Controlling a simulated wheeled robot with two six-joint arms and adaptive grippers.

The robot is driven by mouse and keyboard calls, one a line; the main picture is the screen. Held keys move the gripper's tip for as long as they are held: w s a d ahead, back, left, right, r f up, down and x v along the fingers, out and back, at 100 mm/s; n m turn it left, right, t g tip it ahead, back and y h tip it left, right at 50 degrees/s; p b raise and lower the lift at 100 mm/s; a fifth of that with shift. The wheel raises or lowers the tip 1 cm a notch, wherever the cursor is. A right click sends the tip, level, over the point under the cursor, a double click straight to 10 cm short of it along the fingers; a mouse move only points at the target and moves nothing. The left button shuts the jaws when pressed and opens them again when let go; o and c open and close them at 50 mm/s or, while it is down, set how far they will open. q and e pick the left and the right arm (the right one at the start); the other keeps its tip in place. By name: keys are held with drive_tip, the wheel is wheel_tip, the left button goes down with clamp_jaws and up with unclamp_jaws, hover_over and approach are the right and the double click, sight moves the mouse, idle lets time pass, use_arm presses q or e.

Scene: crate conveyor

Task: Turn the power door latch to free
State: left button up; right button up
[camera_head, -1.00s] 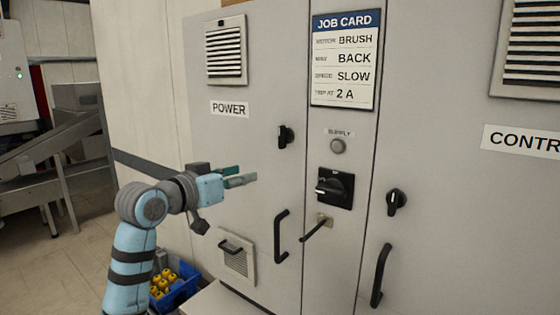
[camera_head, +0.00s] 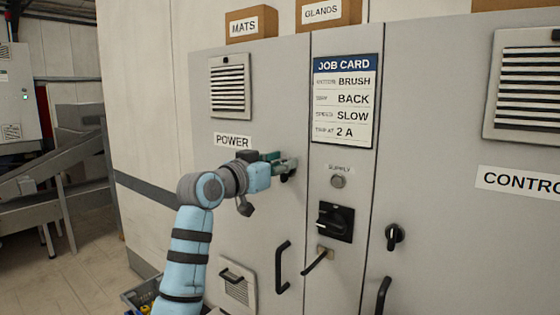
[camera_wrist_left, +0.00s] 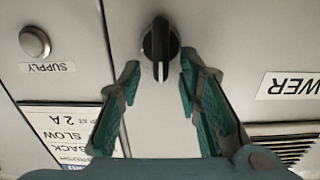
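The power door latch (camera_wrist_left: 160,45) is a black knob with a raised grip bar, on the grey power door (camera_head: 262,120). In the wrist view, which is upside down, the bar lies along the picture's vertical. My left gripper (camera_wrist_left: 158,78) is open, with a green finger pad on each side of the latch's near end and gaps between. In the head view my left gripper (camera_head: 284,166) is at the door below and right of the POWER label (camera_head: 233,140) and covers most of the latch. My right gripper is not in view.
Right of the latch are a SUPPLY button (camera_head: 338,182), a black rotary switch (camera_head: 335,221) and a lever (camera_head: 316,261). A door handle (camera_head: 282,266) sticks out below the latch. Another black latch (camera_head: 394,236) is on the right door. Boxes (camera_head: 251,24) stand on the cabinet top.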

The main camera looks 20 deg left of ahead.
sight(297, 172)
use_arm(q)
drive_tip(key=shift+c, duration=0.4)
drive_tip(key=shift+w, duration=0.1)
clamp_jaws()
drive_tip(key=shift+d+m, duration=0.1)
drive_tip(key=shift+m, duration=0.2)
drive_tip(key=m, duration=0.5)
drive_tip(key=d+f+m, duration=0.1)
drive_tip(key=m, duration=0.5)
drive_tip(key=f+m+p, duration=0.1)
drive_tip(key=m, duration=0.5)
drive_tip(key=shift+s+d+f, duration=0.15)
drive_tip(key=shift+s+d, duration=0.25)
